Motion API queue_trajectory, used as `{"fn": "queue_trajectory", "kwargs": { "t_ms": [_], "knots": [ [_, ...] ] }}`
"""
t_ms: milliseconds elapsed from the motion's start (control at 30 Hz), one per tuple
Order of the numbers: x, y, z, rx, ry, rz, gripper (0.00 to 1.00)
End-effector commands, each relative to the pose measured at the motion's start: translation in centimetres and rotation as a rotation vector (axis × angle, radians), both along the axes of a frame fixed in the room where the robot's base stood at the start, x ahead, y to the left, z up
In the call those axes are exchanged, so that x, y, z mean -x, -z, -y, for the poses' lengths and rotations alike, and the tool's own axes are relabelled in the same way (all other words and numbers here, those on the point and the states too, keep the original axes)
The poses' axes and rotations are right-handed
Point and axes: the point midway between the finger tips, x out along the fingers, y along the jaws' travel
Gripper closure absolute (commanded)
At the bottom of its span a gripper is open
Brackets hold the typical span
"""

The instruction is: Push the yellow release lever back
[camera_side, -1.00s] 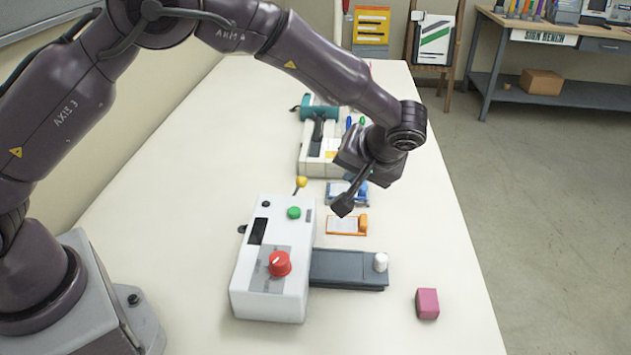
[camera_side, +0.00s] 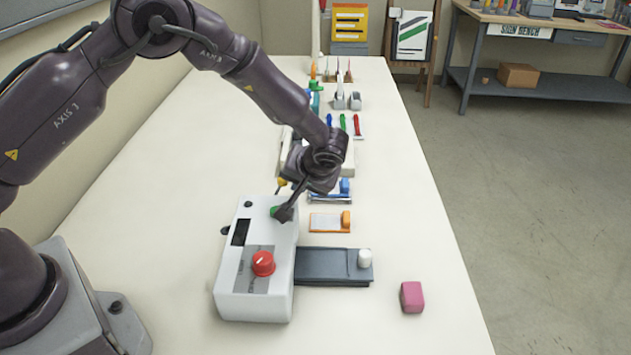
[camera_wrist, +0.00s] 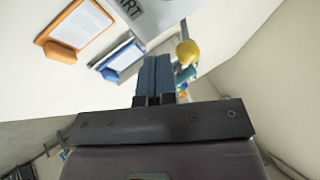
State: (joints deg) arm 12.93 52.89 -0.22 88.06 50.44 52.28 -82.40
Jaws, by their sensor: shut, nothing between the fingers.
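The white laminator (camera_side: 228,290) stands on the table, with a red dial (camera_side: 263,263) and a green button (camera_side: 273,211) on top. My gripper (camera_side: 283,215) is shut and empty, at the laminator's far right corner by the green button. In the wrist view my fingertips (camera_wrist: 155,62) appear apart from the knob.
A grey feed tray (camera_side: 320,266) with a white knob extends right from the laminator. Orange (camera_side: 325,222) and blue (camera_side: 340,192) card holders lie beyond it. A pink block (camera_side: 412,297) sits near the right edge. Other equipment stands farther back. The table's left side is clear.

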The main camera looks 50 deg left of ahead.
Motion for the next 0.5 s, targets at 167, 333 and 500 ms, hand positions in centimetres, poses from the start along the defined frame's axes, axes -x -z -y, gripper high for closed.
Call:
{"fn": "queue_trajectory", "kwargs": {
  "t_ms": [167,333,500],
  "knots": [
    [0.34,-0.02,-0.65,0.001,0.000,0.000,1.00],
    [0.34,-0.03,-0.64,0.001,0.000,0.000,1.00],
    [0.35,-0.07,-0.64,0.001,0.000,0.002,1.00]
  ]
}}
